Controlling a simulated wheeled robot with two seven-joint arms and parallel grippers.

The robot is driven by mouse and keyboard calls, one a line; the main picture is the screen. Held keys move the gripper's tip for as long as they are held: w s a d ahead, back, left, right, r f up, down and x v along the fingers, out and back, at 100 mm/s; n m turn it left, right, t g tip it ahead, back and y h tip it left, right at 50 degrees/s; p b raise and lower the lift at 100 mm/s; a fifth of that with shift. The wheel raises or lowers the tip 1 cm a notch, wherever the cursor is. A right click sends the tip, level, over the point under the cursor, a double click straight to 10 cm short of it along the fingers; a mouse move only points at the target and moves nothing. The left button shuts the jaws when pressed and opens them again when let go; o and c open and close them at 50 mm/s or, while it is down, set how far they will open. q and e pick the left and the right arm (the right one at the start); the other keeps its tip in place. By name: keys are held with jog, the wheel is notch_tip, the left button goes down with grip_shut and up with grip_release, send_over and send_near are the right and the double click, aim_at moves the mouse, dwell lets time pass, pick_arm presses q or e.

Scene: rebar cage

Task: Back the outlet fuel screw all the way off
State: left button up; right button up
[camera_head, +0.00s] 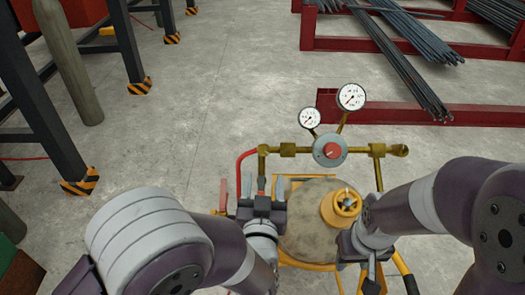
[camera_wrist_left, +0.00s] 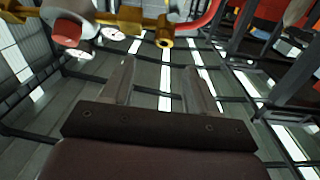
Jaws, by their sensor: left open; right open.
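A regulator (camera_head: 330,150) with a red knob and two round white gauges sits on a brass pipe above a gas cylinder (camera_head: 312,225). The pipe's left elbow (camera_head: 263,151) turns down beside a red hose (camera_head: 243,165). In the left wrist view a brass fitting (camera_wrist_left: 164,42) with an open round end stands just beyond my left fingertips. I cannot tell for certain which fitting is the outlet fuel screw. My left gripper (camera_head: 262,190) is open below the left elbow, empty between its fingers (camera_wrist_left: 160,75).
The cylinder stands in a yellow cart (camera_head: 325,267). A red steel rack (camera_head: 385,45) with rebar bundles (camera_head: 405,70) is behind on the right. Dark posts with striped feet (camera_head: 80,183) and a grey cylinder (camera_head: 68,60) are at left. The floor between is clear.

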aim_at(264, 152)
pick_arm(q)
jog(key=w, duration=0.3)
jog(key=w+p, duration=0.1)
jog(key=w, duration=0.1)
jog(key=w+p, duration=0.1)
jog(key=w, duration=0.2)
jog(key=shift+w+a+f, duration=0.1)
jog(key=shift+w+a, duration=0.2)
jog(key=shift+a, duration=0.05)
jog(key=shift+w+d, duration=0.25)
jog(key=shift+d, duration=0.05)
jog(key=shift+w+a, duration=0.1)
jog(key=shift+a, duration=0.05)
jog(key=c, duration=1)
jog(key=shift+c, duration=0.2)
